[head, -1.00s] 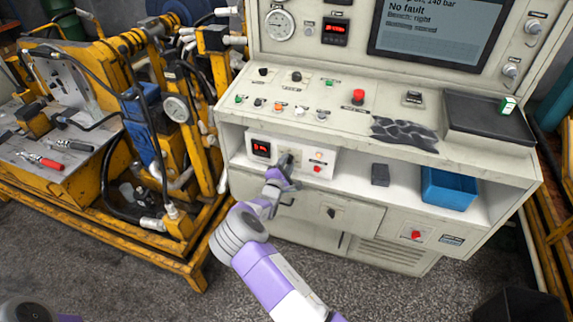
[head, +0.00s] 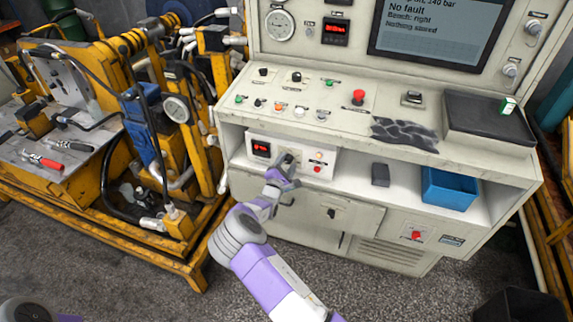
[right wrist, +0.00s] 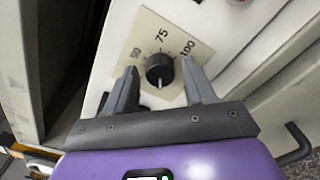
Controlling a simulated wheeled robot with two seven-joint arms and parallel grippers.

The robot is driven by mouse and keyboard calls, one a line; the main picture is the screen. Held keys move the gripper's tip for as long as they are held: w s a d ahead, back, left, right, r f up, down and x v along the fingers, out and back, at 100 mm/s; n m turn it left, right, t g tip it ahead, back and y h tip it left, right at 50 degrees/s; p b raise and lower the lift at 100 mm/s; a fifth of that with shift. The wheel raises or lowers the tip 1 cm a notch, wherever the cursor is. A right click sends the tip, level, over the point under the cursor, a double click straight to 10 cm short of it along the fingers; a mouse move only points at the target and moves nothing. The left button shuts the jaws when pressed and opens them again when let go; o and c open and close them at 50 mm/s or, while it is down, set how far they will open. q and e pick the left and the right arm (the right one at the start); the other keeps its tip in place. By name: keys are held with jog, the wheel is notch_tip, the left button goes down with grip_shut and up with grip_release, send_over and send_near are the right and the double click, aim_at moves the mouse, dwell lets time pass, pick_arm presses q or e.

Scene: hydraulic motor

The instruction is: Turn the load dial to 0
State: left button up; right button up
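The load dial (right wrist: 160,70) is a black round knob on a cream scale plate in the right wrist view. The numbers 75 and 100 are readable, with another number, probably 50, at its left. A white pointer line on the knob points down in that view, away from those numbers. The 0 mark cannot be made out. My right gripper (right wrist: 162,82) is open, its two grey fingers either side of the knob with gaps between. In the head view my right gripper (head: 287,173) is in front of the small white load box (head: 329,158) and partly hides the dial. My left gripper is out of view.
The box has a red digital readout (head: 261,148), too small to read, and a red button (head: 317,169). The shelf above overhangs it. A dark block (head: 380,175) and a blue bin (head: 449,188) stand to its right. A yellow-framed machine (head: 110,120) is at the left.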

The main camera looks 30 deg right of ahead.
jog(key=shift+o, duration=0.2)
jog(key=shift+a, duration=0.1)
jog(key=p+v, duration=0.2)
jog(key=v, duration=0.5)
jog(key=shift+s, duration=0.2)
